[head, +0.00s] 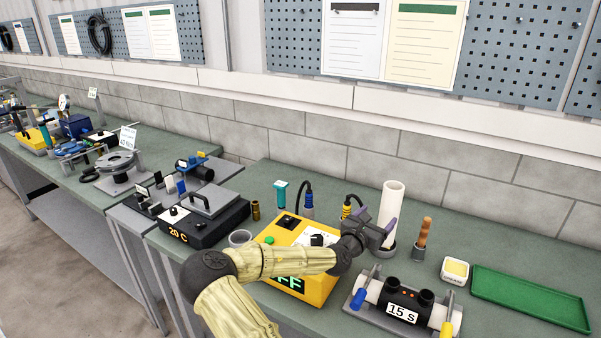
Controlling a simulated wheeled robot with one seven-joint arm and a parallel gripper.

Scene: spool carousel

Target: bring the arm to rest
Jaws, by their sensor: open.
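My arm reaches in from the bottom of the head view, over the green-topped bench (270,172). My gripper (388,232) is at its end, near the white upright tube (391,205), with its purple-tipped fingers apart. It looks empty. I cannot tell whether a finger touches the tube. The arm passes in front of the yellow box (276,236) and hides part of its front. The box's green display (291,284) shows "FF", with the rest of the text covered.
A black clamp device marked "15 s" (403,312) stands right of the arm. A green tray (530,298) and a small white-and-yellow block (455,271) are further right. A wooden-handled tool (423,235) stands behind. A black "20 C" unit (205,222) is at left.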

